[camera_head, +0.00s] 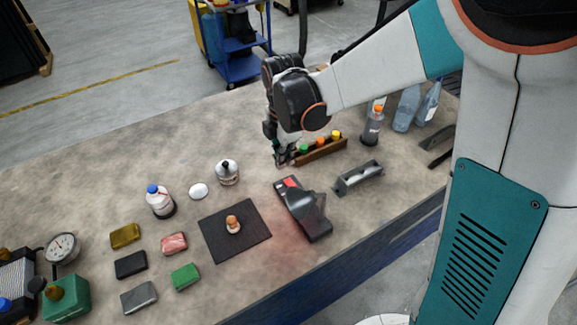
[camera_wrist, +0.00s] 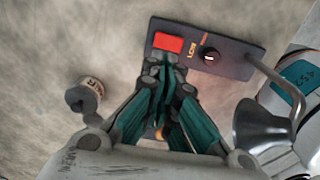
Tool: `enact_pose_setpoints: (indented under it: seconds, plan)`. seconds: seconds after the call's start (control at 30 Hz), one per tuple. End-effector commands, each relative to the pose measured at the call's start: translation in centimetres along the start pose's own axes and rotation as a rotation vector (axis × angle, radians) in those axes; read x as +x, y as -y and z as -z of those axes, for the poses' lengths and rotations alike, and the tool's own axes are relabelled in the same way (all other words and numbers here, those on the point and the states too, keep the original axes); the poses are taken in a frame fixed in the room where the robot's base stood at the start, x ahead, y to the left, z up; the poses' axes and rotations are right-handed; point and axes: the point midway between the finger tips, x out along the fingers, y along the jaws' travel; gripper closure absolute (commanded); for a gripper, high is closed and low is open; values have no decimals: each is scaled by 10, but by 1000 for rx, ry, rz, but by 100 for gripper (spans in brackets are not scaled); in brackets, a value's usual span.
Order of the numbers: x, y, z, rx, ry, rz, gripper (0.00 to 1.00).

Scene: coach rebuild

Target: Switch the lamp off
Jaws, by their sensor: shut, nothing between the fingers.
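The lamp (camera_head: 309,215) is dark with a bent shade and stands on the bench beside a black mat. A red patch of light lies on the bench by it. In the wrist view its black base (camera_wrist: 235,62) carries a red square switch (camera_wrist: 168,42) and a round knob (camera_wrist: 209,57), with the grey shade (camera_wrist: 265,125) at the right. My gripper (camera_head: 281,161) is shut and empty, near the lamp's red-switch end in the head view. In the wrist view its fingertips (camera_wrist: 168,68) appear just below the red switch; I cannot tell whether they touch it.
A wooden rack with coloured caps (camera_head: 320,151) stands close to my gripper. A grey metal holder (camera_head: 358,179) is right of the lamp. The black mat (camera_head: 215,238) bears a small orange-topped item.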

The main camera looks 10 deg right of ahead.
Motion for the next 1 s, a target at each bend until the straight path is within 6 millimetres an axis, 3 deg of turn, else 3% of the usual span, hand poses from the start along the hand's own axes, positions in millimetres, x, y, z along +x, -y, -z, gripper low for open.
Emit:
enact_pose_setpoints:
  seconds: [0.03, 0.2, 0.4, 1.0]
  plan:
    - [-14, -1, 0, -1, 0, 0, 100]
    - [-42, -5, 0, 0, 0, 0, 100]
    - [-60, -8, 0, -1, 0, 0, 100]
    - [-61, -9, 0, 3, -1, -2, 100]
